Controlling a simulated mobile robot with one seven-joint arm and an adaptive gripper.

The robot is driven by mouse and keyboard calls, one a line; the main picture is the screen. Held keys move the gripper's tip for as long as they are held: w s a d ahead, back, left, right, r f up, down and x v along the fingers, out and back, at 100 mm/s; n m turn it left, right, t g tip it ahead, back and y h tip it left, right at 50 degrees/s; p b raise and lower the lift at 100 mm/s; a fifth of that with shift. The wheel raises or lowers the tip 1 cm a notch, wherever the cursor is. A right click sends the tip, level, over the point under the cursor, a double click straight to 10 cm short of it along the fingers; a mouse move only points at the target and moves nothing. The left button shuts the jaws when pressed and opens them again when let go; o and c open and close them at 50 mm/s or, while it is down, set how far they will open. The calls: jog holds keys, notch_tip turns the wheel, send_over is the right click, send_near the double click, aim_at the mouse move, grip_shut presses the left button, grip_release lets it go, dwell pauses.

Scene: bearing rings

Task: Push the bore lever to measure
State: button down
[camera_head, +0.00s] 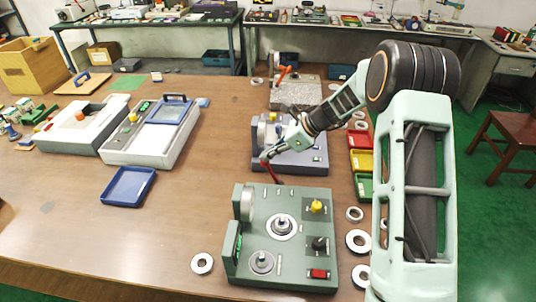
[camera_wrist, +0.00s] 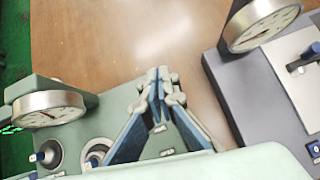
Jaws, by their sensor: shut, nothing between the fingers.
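A dark red lever (camera_head: 271,171) stands between the green measuring device (camera_head: 285,262) and the blue-grey device (camera_head: 312,158). I cannot tell which device it belongs to, and I do not make it out in the wrist view. My gripper (camera_head: 266,156) is shut and empty, pointing down close beside the lever; I cannot tell whether they touch. In the wrist view my gripper (camera_wrist: 158,98) has its fingertips together over the edge of the green device (camera_wrist: 118,100). The blue-grey device (camera_wrist: 245,95) lies to the right. Each device carries a round dial gauge.
A stone-topped device with an orange lever (camera_head: 283,74) stands farther back. Red, yellow and green bins (camera_head: 362,160) and several metal rings (camera_head: 358,241) line the right side. A blue tray (camera_head: 128,186) lies left. The table's front left is largely clear.

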notch_tip(320, 180, up, 13)
jog(key=s+d, duration=0.1)
jog(key=d, duration=0.1)
jog(key=shift+s+d+p, duration=0.3)
jog(key=shift+s, duration=0.05)
jog(key=shift+f, duration=0.1)
